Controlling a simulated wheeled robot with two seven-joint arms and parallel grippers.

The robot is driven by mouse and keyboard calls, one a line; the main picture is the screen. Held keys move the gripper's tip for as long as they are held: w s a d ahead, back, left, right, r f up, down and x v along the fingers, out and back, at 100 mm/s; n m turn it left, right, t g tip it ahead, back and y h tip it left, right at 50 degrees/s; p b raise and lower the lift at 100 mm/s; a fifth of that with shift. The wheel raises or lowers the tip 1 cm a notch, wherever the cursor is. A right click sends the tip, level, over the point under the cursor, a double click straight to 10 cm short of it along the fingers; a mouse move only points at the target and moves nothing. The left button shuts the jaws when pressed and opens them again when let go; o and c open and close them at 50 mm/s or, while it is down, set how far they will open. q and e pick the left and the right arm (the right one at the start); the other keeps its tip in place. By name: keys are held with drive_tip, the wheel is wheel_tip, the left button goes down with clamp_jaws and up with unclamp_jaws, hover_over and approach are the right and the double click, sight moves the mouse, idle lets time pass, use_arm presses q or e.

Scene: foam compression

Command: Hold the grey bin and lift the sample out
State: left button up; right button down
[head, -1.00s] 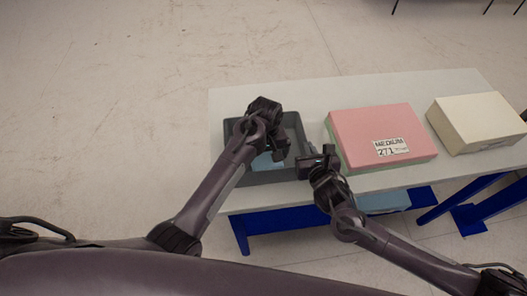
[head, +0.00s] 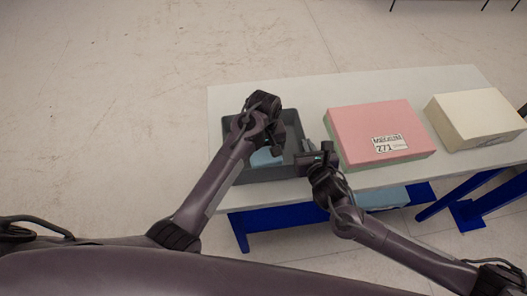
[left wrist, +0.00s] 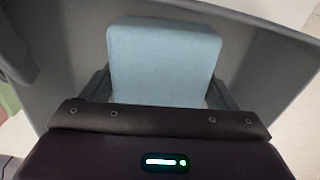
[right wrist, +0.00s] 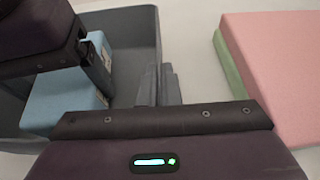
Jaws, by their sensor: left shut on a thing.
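The grey bin (head: 294,130) stands on the left part of the table. The light blue sample (head: 266,157) is inside it, partly hidden by my left arm in the head view. My left gripper (head: 277,150) reaches down into the bin. In the left wrist view its fingers press on both sides of the sample (left wrist: 163,62). I cannot tell whether the sample touches the bin floor. My right gripper (head: 309,148) is at the bin's right wall (right wrist: 152,40). Its fingers (right wrist: 160,85) are close together at that wall; whether they clamp it is unclear.
A pink box (head: 375,125) with a printed label and a green layer below lies right of the bin. A cream box (head: 475,115) stands further right. The white tabletop (head: 310,90) is bare behind the boxes. Blue table legs (head: 455,200) show below.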

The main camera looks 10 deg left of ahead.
sight(264, 149)
use_arm(q)
wheel_tip(264, 149, up, 8)
drive_tip(key=shift+r, duration=0.1)
use_arm(e)
drive_tip(key=c, duration=1.6)
unclamp_jaws()
drive_tip(key=shift+o, duration=0.2)
drive_tip(key=v, duration=1.2)
